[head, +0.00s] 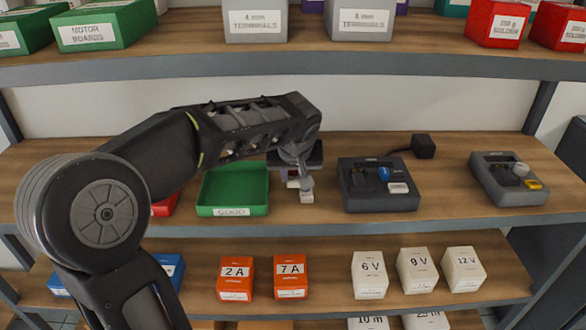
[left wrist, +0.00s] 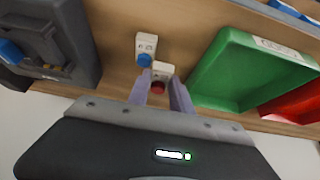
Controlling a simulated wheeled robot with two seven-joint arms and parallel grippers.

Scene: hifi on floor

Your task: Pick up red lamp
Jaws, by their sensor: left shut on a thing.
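The red lamp (left wrist: 158,87) has a red dome and a small white body (left wrist: 162,70). It lies between the two fingertips of my left gripper (left wrist: 160,90), which is shut on it. In the head view my left gripper (head: 300,178) reaches down to the middle shelf, and its wrist hides the red dome. A blue lamp (left wrist: 144,60) with a white body lies close beside it, outside the fingers; its white body (head: 307,196) also shows in the head view. I cannot tell whether the red lamp touches the shelf. My right gripper is not in view.
A green tray (head: 232,211) stands left of the gripper, with a partly hidden red tray (head: 163,207) beyond it. A grey device (head: 378,203) stands to the right, another (head: 510,195) farther right. The upper shelf (head: 430,66) holds boxes overhead.

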